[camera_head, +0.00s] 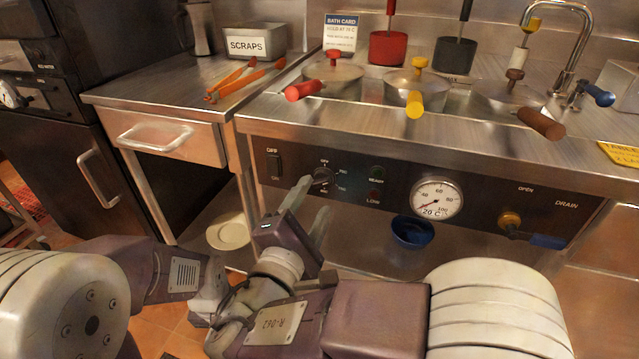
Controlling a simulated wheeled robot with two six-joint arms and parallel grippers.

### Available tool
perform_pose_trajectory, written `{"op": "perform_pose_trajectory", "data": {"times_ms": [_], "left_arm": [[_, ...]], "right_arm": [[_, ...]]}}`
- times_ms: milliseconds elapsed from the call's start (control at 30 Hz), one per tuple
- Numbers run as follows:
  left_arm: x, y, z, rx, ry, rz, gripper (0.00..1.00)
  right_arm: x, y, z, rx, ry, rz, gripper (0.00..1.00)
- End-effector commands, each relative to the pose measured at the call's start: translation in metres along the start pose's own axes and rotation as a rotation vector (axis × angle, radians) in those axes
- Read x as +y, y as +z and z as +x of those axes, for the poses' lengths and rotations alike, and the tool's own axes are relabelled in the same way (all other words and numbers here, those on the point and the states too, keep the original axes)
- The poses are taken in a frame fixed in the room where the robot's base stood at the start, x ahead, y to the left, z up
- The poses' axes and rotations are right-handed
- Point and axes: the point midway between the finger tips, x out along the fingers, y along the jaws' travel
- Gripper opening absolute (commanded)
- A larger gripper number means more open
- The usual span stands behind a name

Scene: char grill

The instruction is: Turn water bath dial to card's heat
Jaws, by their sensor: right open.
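The water bath dial (322,175) is a dark round knob on the front panel, with an OFF mark above it and small marks around it too small to read surely. The bath card (341,32) stands upright at the back, blue-headed; its heat line is too small to read surely. My right gripper (314,198) is open, its two pale fingers pointing up just below the dial. One fingertip shows close to the dial's lower left; I cannot tell whether it touches. My left arm comes in from the left, but its gripper cannot be made out.
The panel also holds an off/on switch (274,165), a round temperature gauge (436,199) and a drain valve (511,221). Lidded pots (415,90) sit in the bath above. Orange tongs (245,78) and a scraps box (256,42) are on the left counter. A blue bowl (412,232) sits below.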

Motion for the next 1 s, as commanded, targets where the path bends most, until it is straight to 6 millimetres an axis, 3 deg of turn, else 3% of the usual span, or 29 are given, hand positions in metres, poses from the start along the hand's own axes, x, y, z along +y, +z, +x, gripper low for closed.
{"op": "perform_pose_trajectory", "data": {"times_ms": [100,233,767,867,967,1000], "left_arm": [[0.000,-0.001,-0.013,0.000,0.000,0.000,0.00],[0.000,-0.002,-0.017,0.000,0.000,0.000,0.00],[0.000,-0.002,-0.016,0.000,0.000,0.000,0.00],[0.000,-0.002,-0.017,0.000,0.000,0.000,0.00],[0.000,-0.002,-0.018,0.000,0.000,0.000,0.00],[0.000,-0.002,-0.018,0.000,0.000,0.000,0.00]], "right_arm": [[0.004,0.001,-0.026,0.005,0.003,-0.002,0.55],[0.002,0.001,-0.042,0.002,0.001,0.000,0.55],[-0.001,0.001,-0.045,-0.002,-0.005,0.000,0.55],[-0.023,0.008,-0.030,-0.024,-0.093,-0.018,0.55],[-0.087,0.029,-0.004,-0.078,-0.342,-0.038,0.55],[-0.121,0.042,0.004,-0.105,-0.481,-0.029,0.55]]}}
